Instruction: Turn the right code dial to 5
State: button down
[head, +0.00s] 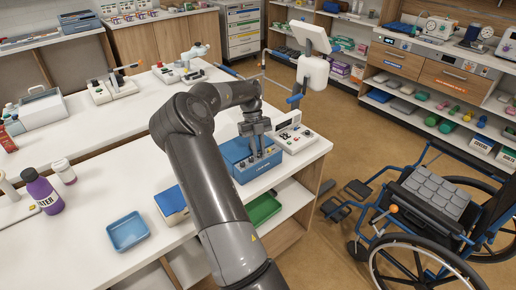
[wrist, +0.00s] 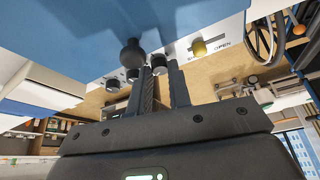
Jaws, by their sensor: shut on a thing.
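The blue case (head: 243,172) stands near the right end of the white counter. A row of small dark dials shows below. My gripper (head: 260,152) reaches down to the case. In the wrist view its two fingers lie either side of the rightmost dial of the row, the right code dial (wrist: 158,61), and are shut on it. The digits on the dials are not readable.
A white device (head: 294,136) with a screen stands close behind the case. A blue tray (head: 128,231) and a purple bottle (head: 43,194) are on the counter at left. A wheelchair (head: 425,215) stands on the floor at right.

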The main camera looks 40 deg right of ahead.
jog(key=shift+f, duration=0.1)
dwell(0.3)
jog(key=c, duration=1.6)
grip_release()
jog(key=v, duration=1)
jog(key=shift+r, duration=0.4)
jog(key=shift+w, duration=0.15)
